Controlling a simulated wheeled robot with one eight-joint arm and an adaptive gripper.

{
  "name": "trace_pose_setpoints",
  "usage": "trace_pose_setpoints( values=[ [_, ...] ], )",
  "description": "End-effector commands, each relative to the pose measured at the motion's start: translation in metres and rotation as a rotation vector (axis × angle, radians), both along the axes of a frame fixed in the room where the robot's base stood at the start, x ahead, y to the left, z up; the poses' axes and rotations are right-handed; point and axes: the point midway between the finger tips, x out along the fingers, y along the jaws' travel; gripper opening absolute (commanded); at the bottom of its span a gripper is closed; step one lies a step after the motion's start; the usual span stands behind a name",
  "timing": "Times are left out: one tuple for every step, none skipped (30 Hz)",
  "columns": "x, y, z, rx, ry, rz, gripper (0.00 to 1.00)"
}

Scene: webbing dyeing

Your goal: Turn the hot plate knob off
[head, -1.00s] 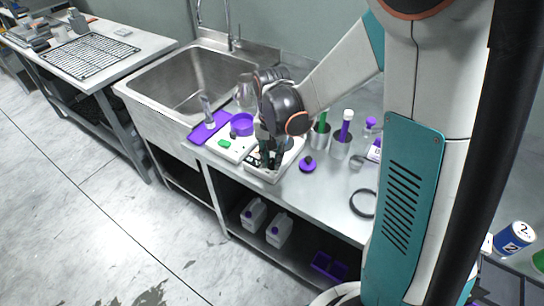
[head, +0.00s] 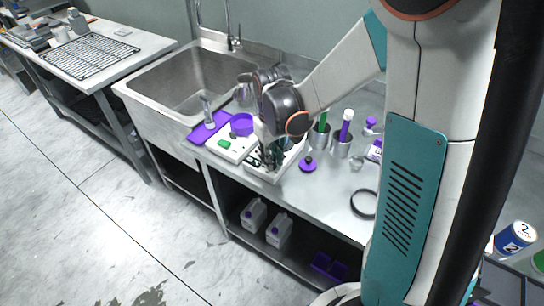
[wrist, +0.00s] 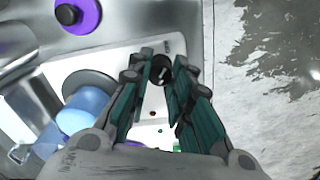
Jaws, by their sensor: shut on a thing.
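The hot plate (head: 260,175) is a white, low box on the steel bench, mostly hidden behind my gripper in the head view. In the wrist view its white front face (wrist: 112,52) shows, with a round black knob (wrist: 160,72) bearing a light mark. My gripper (wrist: 161,68) has its two fingertips on either side of the knob and is shut on it. The gripper (head: 268,163) also shows in the head view, pointing down at the hot plate's front. A blue vessel (wrist: 90,105) stands close beside the fingers in the wrist view.
A purple round piece with a dark knob (head: 308,165) lies right of the hot plate. A white device with a green button (head: 232,147) and a purple tray (head: 203,132) are left. Steel cups (head: 341,147) stand behind right. The sink (head: 185,85) is at the left.

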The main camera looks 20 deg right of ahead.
Motion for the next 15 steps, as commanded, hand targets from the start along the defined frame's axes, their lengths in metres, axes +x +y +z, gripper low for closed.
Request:
trace_pose_setpoints(
  values=[
    [-0.0014,0.0000,-0.0005,0.000,0.003,0.026,0.00],
    [-0.0014,0.0000,-0.0005,0.000,0.003,0.043,0.00],
    [-0.0014,0.0000,-0.0005,0.000,0.003,0.062,0.00],
    [-0.0014,0.0000,-0.0005,0.000,0.003,0.075,0.00],
    [-0.0014,-0.0001,-0.0005,0.000,0.003,0.086,0.00],
    [-0.0014,-0.0001,-0.0005,0.000,0.003,0.101,0.00],
    [-0.0015,-0.0001,-0.0005,0.000,0.003,0.110,0.00],
    [-0.0015,-0.0001,-0.0005,0.000,0.003,0.119,0.00],
    [-0.0015,-0.0001,-0.0005,0.000,0.003,0.129,0.00],
    [-0.0015,-0.0002,-0.0005,0.000,0.003,0.135,0.00],
    [-0.0015,-0.0002,-0.0005,0.000,0.003,0.140,0.00],
    [-0.0015,-0.0002,-0.0005,0.000,0.003,0.146,0.00],
    [-0.0016,-0.0003,-0.0005,0.000,0.003,0.150,0.00],
    [-0.0016,-0.0003,-0.0005,0.000,0.003,0.153,0.00],
    [-0.0016,-0.0003,-0.0005,0.000,0.003,0.156,0.00]
  ],
)
